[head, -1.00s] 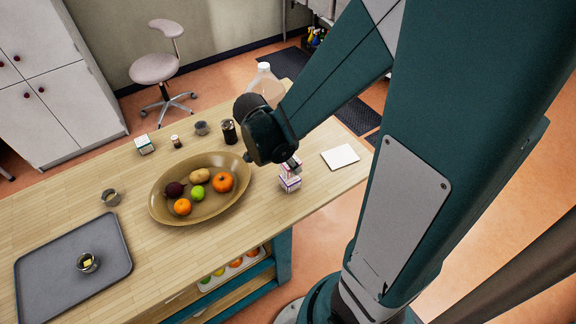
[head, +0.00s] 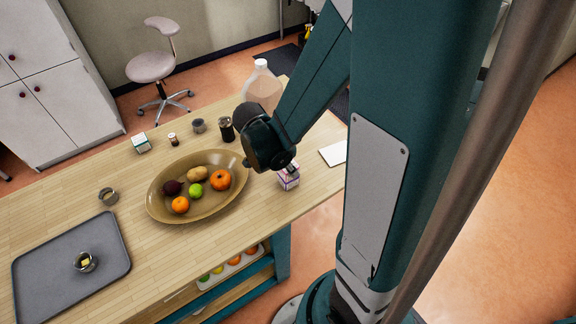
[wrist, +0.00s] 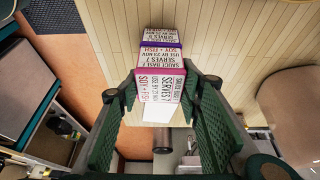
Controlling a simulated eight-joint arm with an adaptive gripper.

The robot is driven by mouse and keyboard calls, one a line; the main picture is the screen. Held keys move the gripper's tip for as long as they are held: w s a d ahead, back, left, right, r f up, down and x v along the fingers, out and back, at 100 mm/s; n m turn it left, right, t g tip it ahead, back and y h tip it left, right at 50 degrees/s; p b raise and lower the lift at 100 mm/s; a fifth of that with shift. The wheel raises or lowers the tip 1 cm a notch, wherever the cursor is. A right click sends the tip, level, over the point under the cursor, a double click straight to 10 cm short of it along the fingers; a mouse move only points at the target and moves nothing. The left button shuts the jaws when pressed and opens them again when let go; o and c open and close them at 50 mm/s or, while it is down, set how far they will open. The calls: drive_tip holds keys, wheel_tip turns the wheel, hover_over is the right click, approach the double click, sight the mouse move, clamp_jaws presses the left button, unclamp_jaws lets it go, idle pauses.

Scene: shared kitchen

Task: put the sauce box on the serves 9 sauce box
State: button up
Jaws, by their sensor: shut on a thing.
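My gripper (head: 286,165) is at the right part of the wooden table. In the wrist view my gripper (wrist: 160,84) is shut on a white sauce box (wrist: 160,84) with a crimson edge band and printed text. Just past it is another white sauce box (wrist: 160,36) with a purple band, seemingly touching or very close; I cannot tell if one rests on the other. In the head view the lower sauce box (head: 289,182) stands on the table below my gripper, which hides most of the held one.
A brown fruit bowl (head: 160,208) is left of the boxes. A clear jug (head: 262,88), a dark jar (head: 226,130) and a green-edged carton (head: 140,143) stand farther back. A white board (head: 334,153) lies to the right. A grey tray (head: 50,262) lies front left.

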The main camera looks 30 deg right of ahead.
drive_tip(key=shift+f, duration=0.1)
drive_tip(key=o, duration=1)
drive_tip(key=shift+c, duration=0.2)
drive_tip(key=shift+r, duration=0.25)
drive_tip(key=p+v, duration=0.1)
drive_tip(key=v, duration=1)
drive_tip(key=shift+a+r, duration=0.25)
drive_tip(key=shift+r, duration=0.1)
